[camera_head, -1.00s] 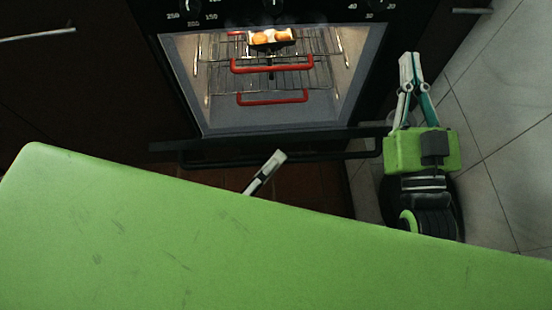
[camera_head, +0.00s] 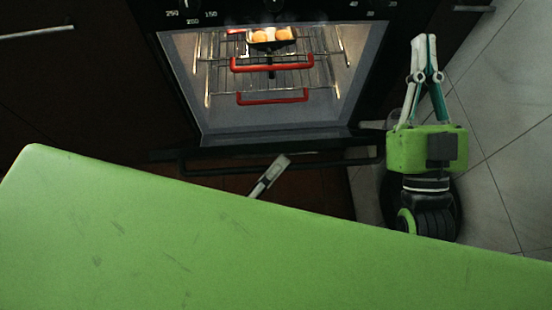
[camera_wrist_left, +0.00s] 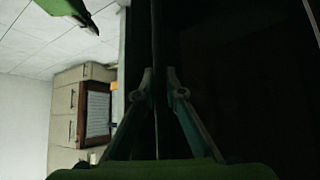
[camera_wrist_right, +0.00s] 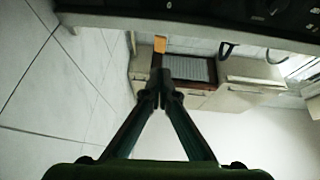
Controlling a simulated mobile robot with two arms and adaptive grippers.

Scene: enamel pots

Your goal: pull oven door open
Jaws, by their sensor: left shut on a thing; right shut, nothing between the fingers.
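The oven (camera_head: 270,125) shows its lit inside in the head view. Its dark door (camera_head: 210,157) lies along the lower edge of the opening and seems tilted partly out. A dark handle bar (camera_head: 330,163) runs along it. My left gripper (camera_head: 281,160) is at the middle of this bar, mostly hidden by my green body. In the left wrist view its fingers (camera_wrist_left: 160,75) are shut on the dark handle bar, though the picture is dim. My right gripper (camera_head: 424,42) is shut and empty, right of the oven; its closed fingertips show in the right wrist view (camera_wrist_right: 161,76).
Inside the oven are racks with red grips (camera_head: 272,98) and a dark pan (camera_head: 270,38) with round orange items. Dark cabinets (camera_head: 70,90) flank the oven on the left. Tiled floor (camera_head: 500,150) is free on the right.

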